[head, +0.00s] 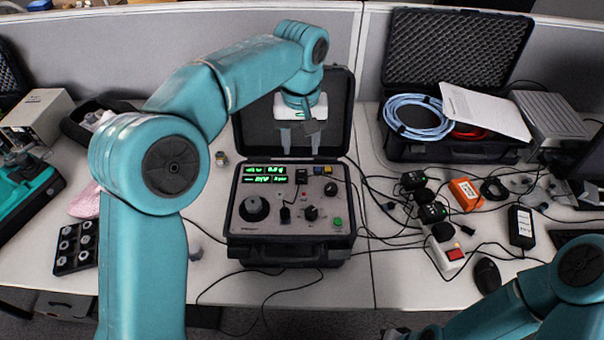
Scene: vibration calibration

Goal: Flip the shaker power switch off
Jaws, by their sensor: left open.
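A power strip (446,250) with a red switch (455,254) and many cables lie right of the case. A mouse (487,275) and an orange box (466,194) are nearby. An open case (455,60) with a blue cable stands behind.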

